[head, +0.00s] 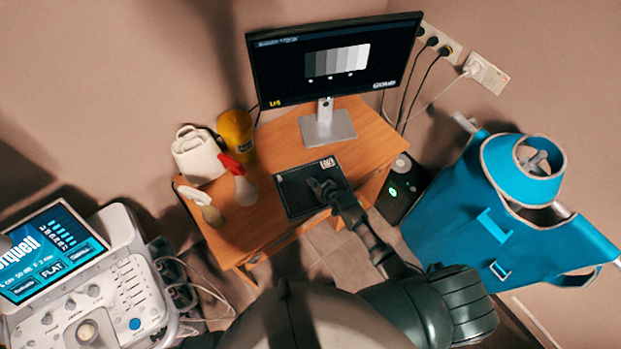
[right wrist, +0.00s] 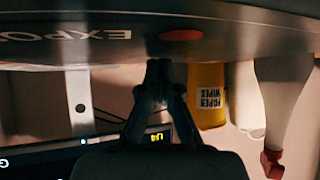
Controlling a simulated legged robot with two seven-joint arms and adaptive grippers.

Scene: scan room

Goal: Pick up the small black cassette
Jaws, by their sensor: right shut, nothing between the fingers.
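The small black cassette (head: 296,198) lies flat on the wooden desk, below the monitor, with a pale label at its top right corner. My right gripper (head: 320,187) is over the right part of the cassette, with its fingers shut and empty. In the right wrist view, which is upside down, the closed fingertips (right wrist: 160,75) point at a dark panel with lettering and a red spot (right wrist: 181,35), which seems to be the cassette close up. I cannot tell whether they touch it. My left gripper is out of view.
The monitor (head: 335,60) stands behind the cassette on a silver foot (head: 327,126). A console (head: 95,290) is at lower left; a blue apron (head: 480,210) hangs right.

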